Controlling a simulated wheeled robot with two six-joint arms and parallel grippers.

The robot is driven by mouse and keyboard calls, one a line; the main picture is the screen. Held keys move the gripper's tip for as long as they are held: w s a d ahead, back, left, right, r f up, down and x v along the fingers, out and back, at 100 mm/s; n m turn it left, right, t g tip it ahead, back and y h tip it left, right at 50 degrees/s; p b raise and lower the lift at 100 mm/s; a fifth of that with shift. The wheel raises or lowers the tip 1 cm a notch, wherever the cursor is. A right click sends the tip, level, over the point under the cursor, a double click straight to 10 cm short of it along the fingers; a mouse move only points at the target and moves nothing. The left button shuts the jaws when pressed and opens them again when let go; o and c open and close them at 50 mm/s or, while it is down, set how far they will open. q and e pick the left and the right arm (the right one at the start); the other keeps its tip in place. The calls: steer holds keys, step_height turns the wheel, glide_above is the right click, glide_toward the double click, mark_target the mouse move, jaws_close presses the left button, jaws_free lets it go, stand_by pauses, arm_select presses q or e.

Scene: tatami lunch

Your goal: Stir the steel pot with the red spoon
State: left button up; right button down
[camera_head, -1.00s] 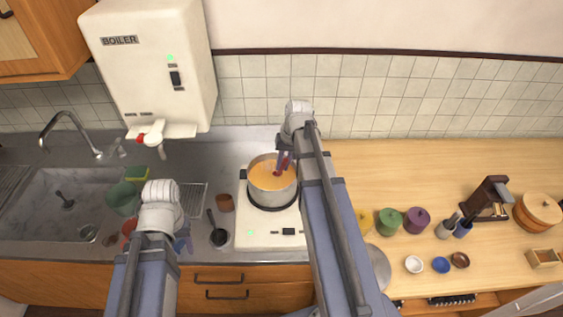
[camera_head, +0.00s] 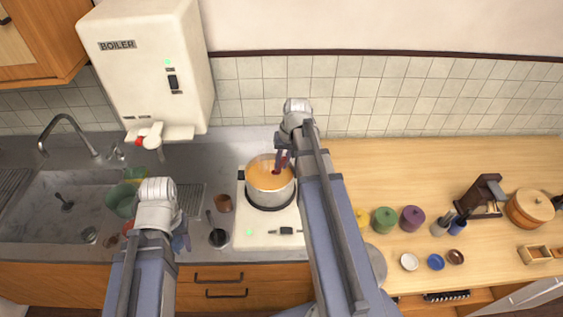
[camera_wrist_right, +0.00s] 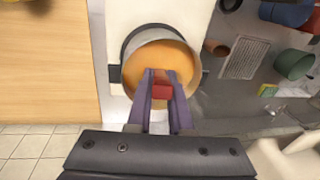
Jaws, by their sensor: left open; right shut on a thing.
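The steel pot (camera_head: 268,197) stands on the white cooker and holds an orange soup. It also shows in the right wrist view (camera_wrist_right: 196,88). My right gripper (camera_head: 281,166) is over the pot, shut on the red spoon (camera_wrist_right: 161,91). Only a short red part of the spoon shows between the fingers; its lower end is hidden, and I cannot tell how deep it reaches into the soup. My left gripper (camera_head: 182,240) is open and empty, left of the cooker, beside a dark ladle.
The white cooker (camera_head: 262,233) sits on the grey counter. Green (camera_head: 384,220) and purple (camera_head: 412,217) pots stand to the right. The boiler (camera_head: 150,70) hangs at the back left.

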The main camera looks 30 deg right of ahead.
steer(key=shift+r, duration=0.15)
step_height(320, 180, up, 5)
steer(key=p, duration=0.5)
